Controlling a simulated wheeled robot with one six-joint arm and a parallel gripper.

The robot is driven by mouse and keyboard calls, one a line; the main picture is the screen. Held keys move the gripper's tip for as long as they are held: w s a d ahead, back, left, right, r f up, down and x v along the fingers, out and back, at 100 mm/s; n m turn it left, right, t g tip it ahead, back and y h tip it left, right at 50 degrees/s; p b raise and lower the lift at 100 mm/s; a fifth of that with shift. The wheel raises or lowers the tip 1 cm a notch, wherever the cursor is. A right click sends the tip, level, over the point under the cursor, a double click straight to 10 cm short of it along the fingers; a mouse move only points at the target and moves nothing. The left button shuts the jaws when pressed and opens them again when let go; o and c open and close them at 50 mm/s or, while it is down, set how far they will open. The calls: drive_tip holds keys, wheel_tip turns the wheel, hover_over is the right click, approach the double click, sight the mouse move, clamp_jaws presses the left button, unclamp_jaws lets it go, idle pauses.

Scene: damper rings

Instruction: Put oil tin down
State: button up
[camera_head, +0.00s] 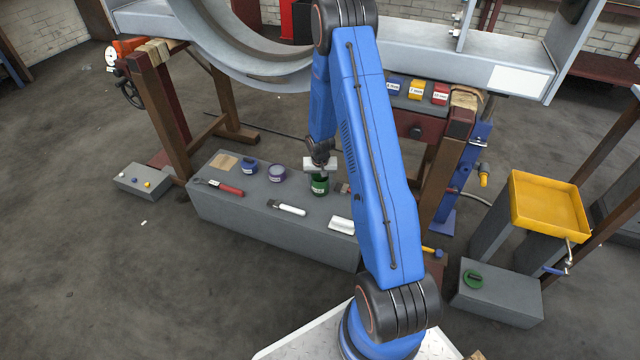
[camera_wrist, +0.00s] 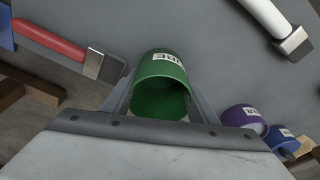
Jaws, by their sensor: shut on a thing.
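A green tin (camera_head: 319,186) with a white label, which I take for the oil tin, is at the grey bench (camera_head: 225,214), under my gripper (camera_head: 320,174). In the wrist view the tin (camera_wrist: 162,72) sits between the two fingers of my gripper (camera_wrist: 160,98), which are shut on it. Its label is partly cut off and its open, dark green mouth faces the camera. I cannot tell whether its base touches the bench top.
On the bench stand a blue tin (camera_head: 250,166) and a purple tin (camera_head: 277,173). A red-handled tool (camera_head: 228,188), a white-handled brush (camera_head: 290,209) and a white block (camera_head: 341,225) lie around the green tin. A yellow tray (camera_head: 548,208) stands at the right.

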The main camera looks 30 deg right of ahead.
drive_tip(key=shift+f, duration=0.2)
drive_tip(key=o, duration=1.1)
drive_tip(key=shift+r, duration=0.1)
